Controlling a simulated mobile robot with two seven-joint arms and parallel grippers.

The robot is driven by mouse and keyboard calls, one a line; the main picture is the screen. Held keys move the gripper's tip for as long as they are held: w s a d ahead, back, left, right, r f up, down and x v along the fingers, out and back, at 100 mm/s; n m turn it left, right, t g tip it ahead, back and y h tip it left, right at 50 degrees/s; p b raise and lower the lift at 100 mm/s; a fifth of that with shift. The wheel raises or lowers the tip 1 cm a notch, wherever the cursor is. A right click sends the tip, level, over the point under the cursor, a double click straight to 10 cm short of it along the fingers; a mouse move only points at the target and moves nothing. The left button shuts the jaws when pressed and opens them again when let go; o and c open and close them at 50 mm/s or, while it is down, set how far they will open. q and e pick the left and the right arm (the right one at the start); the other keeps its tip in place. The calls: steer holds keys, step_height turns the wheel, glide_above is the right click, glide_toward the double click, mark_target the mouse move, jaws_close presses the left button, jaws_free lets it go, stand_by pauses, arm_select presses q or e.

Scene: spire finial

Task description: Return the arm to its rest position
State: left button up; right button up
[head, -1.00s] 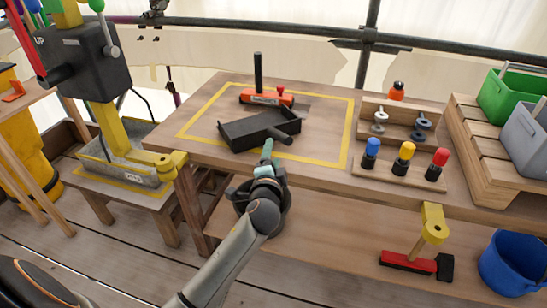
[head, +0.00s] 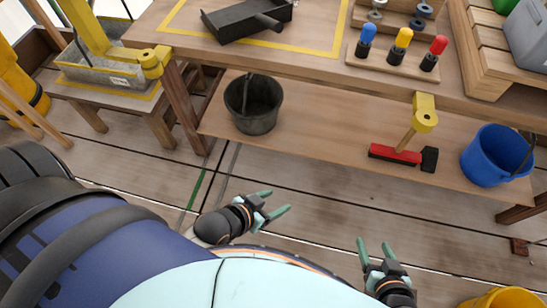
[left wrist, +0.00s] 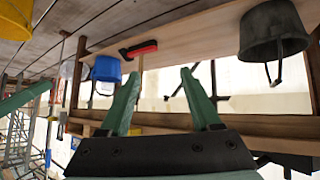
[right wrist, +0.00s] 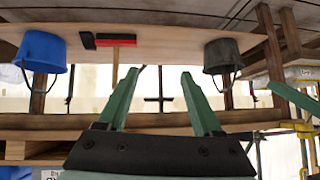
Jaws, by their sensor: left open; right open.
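My left gripper (head: 271,205) is low in the head view, in front of the workbench and close to my body. It is open and empty; its two green fingers also show spread in the left wrist view (left wrist: 163,85). My right gripper (head: 374,246) is at the bottom right of centre in the head view. It is open and empty, and its spread fingers show in the right wrist view (right wrist: 160,85). Neither gripper touches anything. Most of both arms is hidden or out of frame.
The workbench (head: 300,68) stands ahead, with a black tray (head: 235,22) and coloured-handled tools (head: 401,42). Its lower shelf (head: 310,125) holds a black bucket (head: 253,108), a red brush (head: 395,155) and a blue bucket (head: 493,157). A yellow bucket (head: 503,298) is at bottom right. The floor between is clear.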

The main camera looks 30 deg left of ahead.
arm_select(q)
steer(key=s+a+r+p, duration=0.1)
steer(key=a+r+p, duration=0.2)
steer(key=r+p, duration=0.6)
steer(key=p, duration=0.3)
steer(key=shift+s+a+r+n+y, duration=0.15)
steer(key=shift+s+r+n+y, duration=0.15)
steer(key=shift+y, duration=0.1)
arm_select(e)
steer(key=s+d+r+h, duration=0.1)
steer(key=d+r, duration=0.2)
steer(key=r, duration=0.6)
steer(key=shift+s+d+r+m, duration=0.15)
steer(key=shift+s+d+m, duration=0.15)
steer(key=shift+s+d, duration=0.1)
